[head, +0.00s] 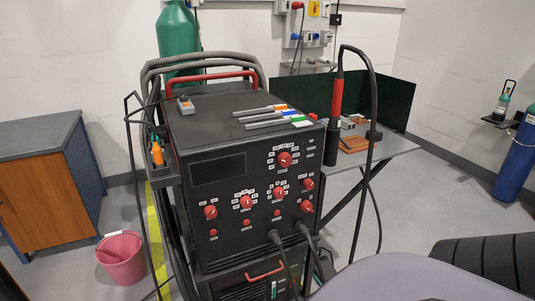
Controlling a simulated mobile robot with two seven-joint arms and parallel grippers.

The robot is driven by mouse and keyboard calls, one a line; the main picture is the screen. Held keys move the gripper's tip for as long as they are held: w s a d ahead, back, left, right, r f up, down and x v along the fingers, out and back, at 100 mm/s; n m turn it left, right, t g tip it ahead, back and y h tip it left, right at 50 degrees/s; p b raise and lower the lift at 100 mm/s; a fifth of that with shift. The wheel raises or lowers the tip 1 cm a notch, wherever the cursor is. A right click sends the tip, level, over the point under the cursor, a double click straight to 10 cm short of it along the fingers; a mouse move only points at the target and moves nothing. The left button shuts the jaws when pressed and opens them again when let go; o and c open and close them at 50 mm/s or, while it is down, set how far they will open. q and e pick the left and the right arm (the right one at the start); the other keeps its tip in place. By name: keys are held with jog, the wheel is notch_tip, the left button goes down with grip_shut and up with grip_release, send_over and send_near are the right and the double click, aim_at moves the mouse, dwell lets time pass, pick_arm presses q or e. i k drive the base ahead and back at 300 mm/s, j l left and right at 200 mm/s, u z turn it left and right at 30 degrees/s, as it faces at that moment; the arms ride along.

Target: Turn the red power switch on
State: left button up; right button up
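A black welding machine (225,180) with a red top handle stands in the middle of the head view. Its front panel carries several red knobs, such as the upper right knob (285,159), the centre knob (279,193) and the left knob (210,212). Small red buttons (213,233) sit low on the panel. I cannot tell which red control is the power switch, nor its setting. Neither of my grippers is in view.
A torch with a red grip (337,98) and its cable stand right of the machine, by a grey table (395,146). A pink bucket (121,258) and a wooden cabinet (40,175) are left. A blue cylinder (515,160) is far right. Cables hang before the lower panel.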

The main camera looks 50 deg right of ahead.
aim_at(307, 206)
jog(key=z, duration=1.3)
jog(key=i+l+u, duration=0.1)
jog(key=l, duration=0.35)
jog(key=i+l+u, duration=0.1)
jog(key=l, duration=0.4)
jog(key=i+l, duration=0.2)
jog(key=l, duration=0.3)
jog(key=i+l+u, duration=0.15)
jog(key=l, duration=0.35)
jog(key=i+l+u, duration=0.1)
jog(key=l, duration=0.4)
jog(key=l+u, duration=0.1)
jog(key=l, duration=0.4)
jog(key=i, duration=0.05)
